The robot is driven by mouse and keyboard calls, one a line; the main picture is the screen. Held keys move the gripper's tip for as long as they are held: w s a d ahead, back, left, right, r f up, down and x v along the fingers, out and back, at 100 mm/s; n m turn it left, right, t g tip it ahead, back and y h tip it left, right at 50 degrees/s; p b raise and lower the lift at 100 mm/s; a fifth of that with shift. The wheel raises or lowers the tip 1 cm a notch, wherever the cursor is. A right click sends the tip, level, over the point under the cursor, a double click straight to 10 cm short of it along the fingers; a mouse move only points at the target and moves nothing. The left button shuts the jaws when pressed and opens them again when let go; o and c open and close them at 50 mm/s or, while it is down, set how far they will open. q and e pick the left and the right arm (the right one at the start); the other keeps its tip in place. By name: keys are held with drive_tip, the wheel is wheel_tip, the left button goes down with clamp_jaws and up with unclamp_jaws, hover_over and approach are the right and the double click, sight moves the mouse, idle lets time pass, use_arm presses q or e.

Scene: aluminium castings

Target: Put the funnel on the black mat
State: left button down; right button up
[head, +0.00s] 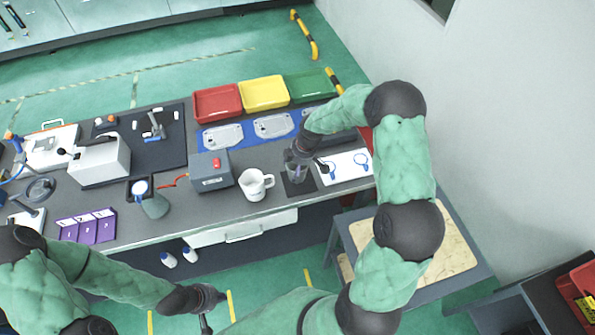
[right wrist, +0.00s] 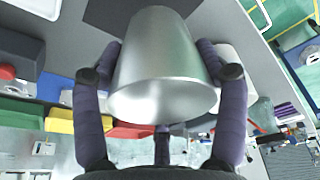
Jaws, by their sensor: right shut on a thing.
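A silver metal funnel (right wrist: 160,65) fills the middle of the right wrist view. My right gripper (right wrist: 172,80) is shut on it, with purple fingers on both sides. In the head view my right gripper (head: 297,172) is over the black mat (head: 305,189), a small dark square near the table's front edge. The gripper hides part of the mat, and I cannot tell whether the funnel touches it. My left gripper (head: 212,308) is empty and open, in front of the table and away from the mat.
A white jug (head: 255,185) stands just left of the mat, and a grey box (head: 211,172) beyond it. A white board with blue rings (head: 345,167) lies right of the mat. Red (head: 217,103), yellow (head: 263,92) and green (head: 310,85) bins line the back edge.

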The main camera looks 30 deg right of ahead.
drive_tip(key=shift+w+d+f, duration=0.3)
drive_tip(key=shift+d+f, duration=0.05)
drive_tip(key=shift+f, duration=0.2)
drive_tip(key=shift+w+d+f, duration=0.25)
drive_tip(key=shift+d+f, duration=0.05)
drive_tip(key=shift+f, duration=0.2)
drive_tip(key=shift+d+x, duration=0.1)
drive_tip(key=shift+x, duration=0.7)
drive_tip(key=shift+d+x, duration=0.15)
drive_tip(key=shift+x, duration=0.6)
drive_tip(key=shift+s+f, duration=0.15)
drive_tip(key=shift+s, duration=0.05)
drive_tip(key=o, duration=1.4)
drive_tip(key=shift+f, duration=0.1)
drive_tip(key=shift+c, duration=0.2)
drive_tip(key=v, duration=1.2)
